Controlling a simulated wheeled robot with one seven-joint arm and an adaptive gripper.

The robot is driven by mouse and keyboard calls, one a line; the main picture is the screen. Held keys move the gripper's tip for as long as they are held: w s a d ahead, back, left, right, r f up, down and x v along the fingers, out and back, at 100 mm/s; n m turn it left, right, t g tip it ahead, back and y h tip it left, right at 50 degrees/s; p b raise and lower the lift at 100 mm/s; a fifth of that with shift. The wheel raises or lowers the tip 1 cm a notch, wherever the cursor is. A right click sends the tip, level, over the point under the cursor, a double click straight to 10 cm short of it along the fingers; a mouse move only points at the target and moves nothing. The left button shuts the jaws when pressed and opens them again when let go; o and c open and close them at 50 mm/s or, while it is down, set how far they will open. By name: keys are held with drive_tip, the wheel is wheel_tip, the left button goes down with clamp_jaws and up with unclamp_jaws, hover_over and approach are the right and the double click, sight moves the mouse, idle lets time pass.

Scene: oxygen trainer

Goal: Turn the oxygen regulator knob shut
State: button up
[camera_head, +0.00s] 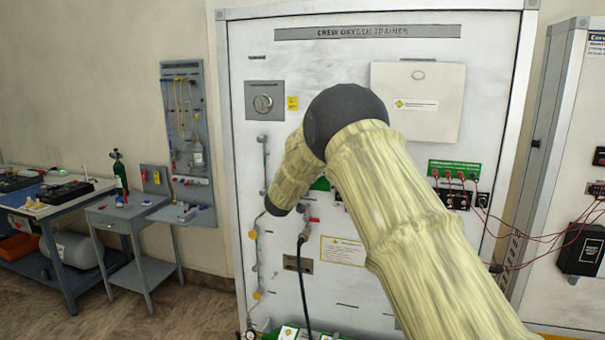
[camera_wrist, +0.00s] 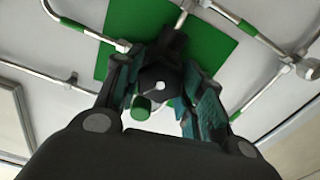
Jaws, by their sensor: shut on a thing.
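In the wrist view, the dark regulator knob (camera_wrist: 158,80) has a small pale mark on its face and sits in front of a green plate (camera_wrist: 112,70). The fingers of my gripper (camera_wrist: 163,92) are on either side of the knob and shut on it. A short green cylinder (camera_wrist: 141,108) shows beside the left finger, below the knob. In the head view, my arm covers the knob and my gripper. Only a bit of the green plate (camera_head: 320,184) shows there, on the white oxygen trainer panel (camera_head: 300,75).
Metal pipes (camera_wrist: 95,33) run across the panel around the knob, with fittings (camera_wrist: 308,67) at the right. A dark hose (camera_head: 302,285) hangs from a red-handled valve (camera_head: 314,219). Red leads (camera_head: 462,178) cross to the right cabinet. A workbench (camera_head: 62,215) stands at far left.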

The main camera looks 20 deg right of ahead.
drive_tip(key=n+p, duration=0.2)
drive_tip(key=n, duration=0.3)
drive_tip(key=shift+a+f+p, duration=0.1)
drive_tip(key=shift+f+p, duration=0.05)
drive_tip(key=shift+p, duration=0.25)
drive_tip(key=shift+f+n+p, duration=0.15)
drive_tip(key=shift+n+p, duration=0.3)
drive_tip(key=shift+n, duration=0.75)
drive_tip(key=o, duration=1)
drive_tip(key=v, duration=1.2)
